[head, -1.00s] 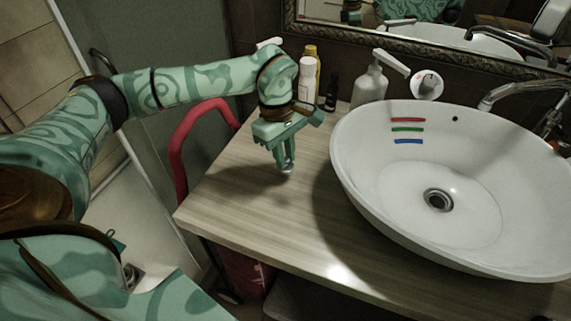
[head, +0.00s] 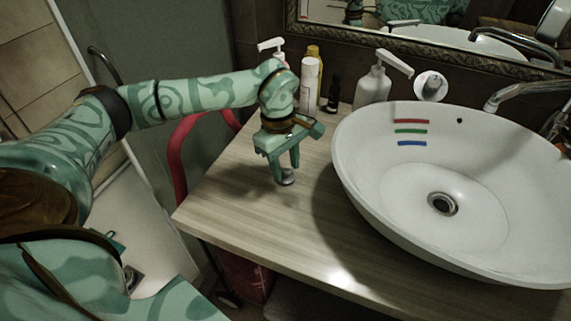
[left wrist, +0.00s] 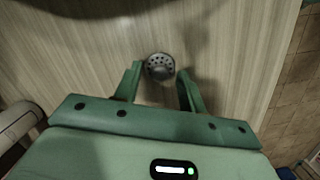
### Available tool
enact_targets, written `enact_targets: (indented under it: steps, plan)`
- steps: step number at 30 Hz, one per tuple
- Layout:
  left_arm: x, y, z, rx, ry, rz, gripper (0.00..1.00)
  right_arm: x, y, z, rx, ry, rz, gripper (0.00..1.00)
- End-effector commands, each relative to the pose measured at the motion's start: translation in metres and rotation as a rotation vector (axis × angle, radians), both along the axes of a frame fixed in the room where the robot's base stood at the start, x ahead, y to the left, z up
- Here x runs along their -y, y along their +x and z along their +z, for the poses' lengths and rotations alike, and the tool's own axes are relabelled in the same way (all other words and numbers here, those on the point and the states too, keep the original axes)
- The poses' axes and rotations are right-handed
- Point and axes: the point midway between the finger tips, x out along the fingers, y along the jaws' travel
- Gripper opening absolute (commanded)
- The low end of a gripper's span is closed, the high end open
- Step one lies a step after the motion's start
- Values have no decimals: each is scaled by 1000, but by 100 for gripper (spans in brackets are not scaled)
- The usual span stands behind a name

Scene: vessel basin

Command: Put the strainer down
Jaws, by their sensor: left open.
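The strainer is a small round metal piece with holes; in the left wrist view the strainer (left wrist: 160,66) lies just beyond and between the fingertips. In the head view the strainer (head: 286,181) rests on the wooden countertop (head: 235,210), left of the basin. My left gripper (head: 284,170) is open above the strainer, pointing down. In the left wrist view the gripper's fingers (left wrist: 160,85) stand apart, with a gap on each side of the strainer. The white basin (head: 365,205) has an open drain (head: 443,204). My right gripper is not in view.
Bottles (head: 310,85) and a soap dispenser (head: 372,84) stand along the wall behind the gripper. A chrome faucet (head: 515,95) reaches over the basin at right. The front left of the countertop is clear. A red curved bar (head: 178,160) is beside its left edge.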

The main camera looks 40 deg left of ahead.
Motion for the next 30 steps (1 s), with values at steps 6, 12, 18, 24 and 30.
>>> enact_targets:
  steps: [6, 12, 18, 24, 30]
  plan:
    - [-7, 2, 50, 9, 2, 3, 41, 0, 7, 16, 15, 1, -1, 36]
    - [-14, 2, 94, 7, 1, 1, 41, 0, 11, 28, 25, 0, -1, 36]
    - [-18, 2, 115, 3, 1, 2, 41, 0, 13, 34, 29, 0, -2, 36]
    - [-18, 2, 117, 0, 0, 1, 41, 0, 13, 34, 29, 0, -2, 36]
    - [-18, 2, 118, 2, 0, 1, 41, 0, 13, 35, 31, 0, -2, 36]
